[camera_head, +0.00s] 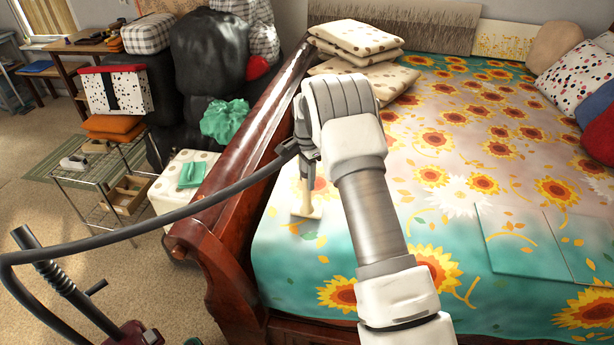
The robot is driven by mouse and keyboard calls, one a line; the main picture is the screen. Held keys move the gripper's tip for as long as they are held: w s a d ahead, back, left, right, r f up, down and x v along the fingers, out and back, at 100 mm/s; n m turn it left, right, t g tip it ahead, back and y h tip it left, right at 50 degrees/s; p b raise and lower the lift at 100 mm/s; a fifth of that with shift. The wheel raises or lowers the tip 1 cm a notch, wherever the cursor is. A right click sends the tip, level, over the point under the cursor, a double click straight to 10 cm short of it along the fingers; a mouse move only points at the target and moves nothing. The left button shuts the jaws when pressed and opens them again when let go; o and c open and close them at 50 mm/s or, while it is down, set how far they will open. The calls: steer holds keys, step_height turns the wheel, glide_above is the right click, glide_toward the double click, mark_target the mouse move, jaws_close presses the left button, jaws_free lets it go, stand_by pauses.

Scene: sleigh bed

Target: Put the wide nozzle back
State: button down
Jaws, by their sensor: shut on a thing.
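The wide nozzle (308,211) is a pale beige piece with a narrow neck and a flared flat end. It points down from between the dark fingers of my gripper (309,180), over the left part of the bed. My gripper is shut on its upper part. I cannot tell whether the flared end touches the cover. A dark hose (200,207) runs from the lower left up to my gripper; the join there is hidden. A dark red machine (132,335) with a ribbed grey tube (62,283) shows at the bottom left, partly cut off.
The bed's dark wooden side (215,215) rises just left of my gripper. Stacked cushions (357,38) lie at the bed's far left. A wire rack (110,180), a dotted white box (165,203) and dark bags (205,55) stand left of the bed.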

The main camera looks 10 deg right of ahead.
steer(key=shift+f+b, duration=0.45)
steer(key=shift+f, duration=0.2)
steer(key=shift+c, duration=1.8)
jaws_free()
